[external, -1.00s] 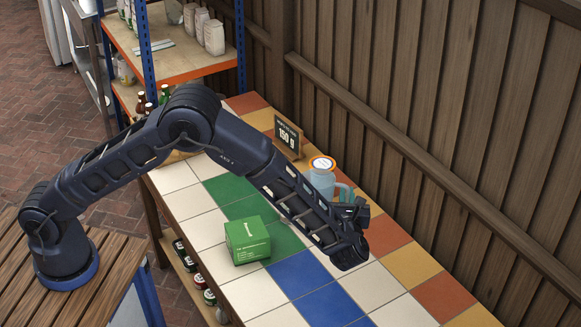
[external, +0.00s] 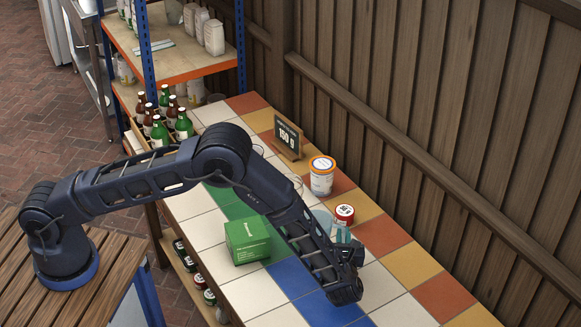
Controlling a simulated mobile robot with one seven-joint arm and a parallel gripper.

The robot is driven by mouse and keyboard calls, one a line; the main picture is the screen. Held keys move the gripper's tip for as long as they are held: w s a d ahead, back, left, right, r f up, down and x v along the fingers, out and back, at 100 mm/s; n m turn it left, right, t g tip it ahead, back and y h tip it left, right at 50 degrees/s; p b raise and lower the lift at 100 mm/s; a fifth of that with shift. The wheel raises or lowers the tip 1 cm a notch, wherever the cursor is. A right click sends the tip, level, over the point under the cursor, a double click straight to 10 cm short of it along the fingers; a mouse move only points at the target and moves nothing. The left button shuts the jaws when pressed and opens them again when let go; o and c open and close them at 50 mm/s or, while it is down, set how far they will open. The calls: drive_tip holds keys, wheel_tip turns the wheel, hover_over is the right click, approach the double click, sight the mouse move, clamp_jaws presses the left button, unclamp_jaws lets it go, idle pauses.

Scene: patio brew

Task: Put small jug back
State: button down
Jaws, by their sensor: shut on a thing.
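The small jug (external: 323,219) is pale blue and see-through. It shows just behind my forearm on the right part of the tiled counter, and the arm hides much of it. My gripper (external: 346,245) is at the jug, low over the counter, and is shut on it. The fingertips are mostly hidden by the wrist. I cannot tell whether the jug's base touches the tiles.
A red-lidded jar (external: 345,213) stands close behind the jug. A white tub with an orange lid (external: 322,176) and a "150 g" sign (external: 288,137) are farther back. A green box (external: 247,240) stands left of my forearm. The tiles at the front right are clear.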

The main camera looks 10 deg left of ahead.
drive_tip(key=shift+f, duration=1.5)
drive_tip(key=shift+f, duration=0.1)
drive_tip(key=c, duration=1.5)
unclamp_jaws()
drive_tip(key=shift+s, duration=0.15)
drive_tip(key=s, duration=0.3)
drive_tip(key=s+d, duration=0.1)
drive_tip(key=s, duration=0.3)
drive_tip(key=s+d, duration=0.1)
drive_tip(key=s, duration=0.3)
drive_tip(key=shift+s+d, duration=0.15)
drive_tip(key=shift+s, duration=0.05)
